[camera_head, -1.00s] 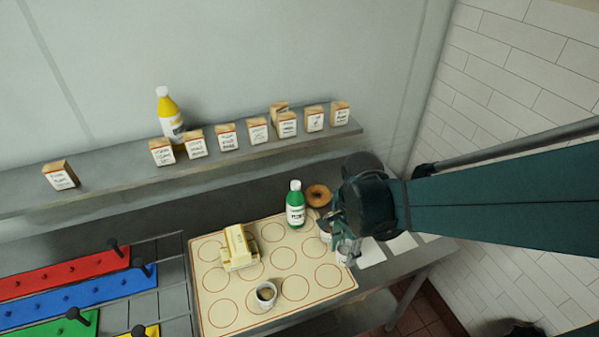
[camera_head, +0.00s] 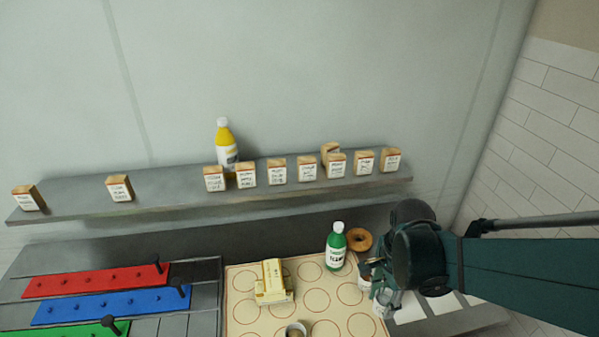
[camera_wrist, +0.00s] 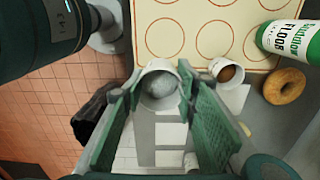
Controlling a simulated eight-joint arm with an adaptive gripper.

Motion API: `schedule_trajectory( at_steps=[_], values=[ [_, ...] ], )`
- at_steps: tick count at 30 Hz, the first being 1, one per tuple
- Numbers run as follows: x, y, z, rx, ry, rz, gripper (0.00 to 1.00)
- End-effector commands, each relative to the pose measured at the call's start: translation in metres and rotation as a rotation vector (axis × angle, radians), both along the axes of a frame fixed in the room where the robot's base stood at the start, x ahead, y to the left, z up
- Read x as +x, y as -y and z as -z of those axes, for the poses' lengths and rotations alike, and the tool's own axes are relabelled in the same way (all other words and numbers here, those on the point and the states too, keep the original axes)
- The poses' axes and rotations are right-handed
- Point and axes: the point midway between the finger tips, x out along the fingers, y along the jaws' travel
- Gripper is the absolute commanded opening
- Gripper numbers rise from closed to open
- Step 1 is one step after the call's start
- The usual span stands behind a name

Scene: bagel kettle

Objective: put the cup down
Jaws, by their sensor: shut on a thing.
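My gripper (camera_head: 376,290) is low over the right edge of the round-marked mat (camera_head: 240,318). Its fingers also show in the wrist view (camera_wrist: 160,88), shut on a white cup (camera_wrist: 158,68) with a pale grey inside. The cup's lower part is hidden by the fingers, so I cannot tell whether it touches the surface below. A second white cup (camera_wrist: 232,92) with brown contents stands close beside it. A third cup (camera_head: 296,330) is on the mat at the bottom of the head view, partly cut off.
A green bottle (camera_head: 336,247) and a bagel (camera_head: 359,239) are near my gripper. A yellow block-like stack (camera_head: 272,283) sits on the mat. Several labelled boxes (camera_head: 306,168) and a yellow bottle (camera_head: 227,145) stand on the shelf. White squares (camera_wrist: 171,134) lie beside the mat.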

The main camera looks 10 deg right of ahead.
Motion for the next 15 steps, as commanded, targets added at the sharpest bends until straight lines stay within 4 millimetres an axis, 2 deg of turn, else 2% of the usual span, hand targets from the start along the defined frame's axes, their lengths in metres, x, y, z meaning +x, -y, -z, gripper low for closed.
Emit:
schedule_trajectory(
  at_steps=[8, 15],
  values=[
    [0.000, 0.000, -0.006, 0.000, 0.000, 0.000, 0.18],
    [0.000, 0.000, -0.028, 0.000, 0.000, 0.000, 0.18]
  ],
)
